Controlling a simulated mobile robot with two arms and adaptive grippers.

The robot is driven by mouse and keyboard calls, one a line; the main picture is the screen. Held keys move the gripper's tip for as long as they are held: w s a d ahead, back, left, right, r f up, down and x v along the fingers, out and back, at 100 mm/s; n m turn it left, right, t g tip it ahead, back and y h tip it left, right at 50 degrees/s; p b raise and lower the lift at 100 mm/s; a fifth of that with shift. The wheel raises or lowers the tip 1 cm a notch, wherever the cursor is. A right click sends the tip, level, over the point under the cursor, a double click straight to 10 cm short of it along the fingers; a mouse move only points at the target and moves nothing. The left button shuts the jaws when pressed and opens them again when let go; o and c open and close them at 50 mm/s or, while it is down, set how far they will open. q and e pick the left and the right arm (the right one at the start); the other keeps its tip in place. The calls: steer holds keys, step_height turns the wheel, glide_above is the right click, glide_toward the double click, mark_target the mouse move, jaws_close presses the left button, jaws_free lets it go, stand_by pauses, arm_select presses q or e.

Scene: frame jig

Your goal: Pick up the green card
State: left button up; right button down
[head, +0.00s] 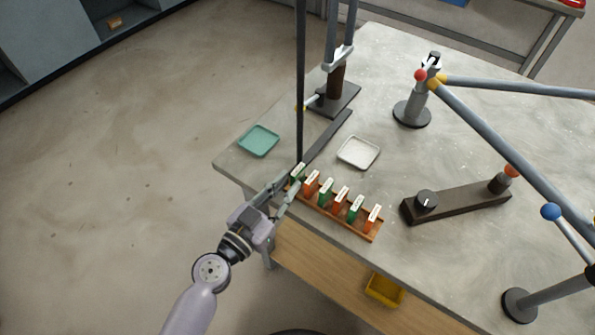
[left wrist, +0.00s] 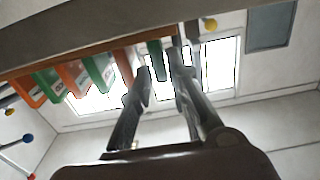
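A wooden rack (head: 345,220) near the table's front edge holds a row of upright cards, green and orange in turn, with white labels on top. The leftmost green card (head: 298,172) stands at the rack's left end. My left gripper (head: 291,183) is at that end, close to this card. In the left wrist view its two fingers (left wrist: 159,62) are apart, with a green card (left wrist: 156,58) showing between them; I cannot tell whether either finger touches it. The other green cards (head: 325,191) stand further right. My right gripper is out of view.
A teal tray (head: 259,140) and a white tray (head: 358,152) lie behind the rack. A dark post stand (head: 335,98) is at the back. A dark bar with a knob (head: 458,203) and grey jig rods (head: 510,140) are to the right. A yellow bin (head: 384,289) sits below.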

mark_target(292, 180)
arm_select(q)
steer(key=x, duration=0.3)
steer(key=shift+w+p, duration=0.15)
steer(key=shift+p, duration=0.2)
steer(key=shift+c, duration=0.2)
jaws_close()
steer(key=shift+r, duration=0.1)
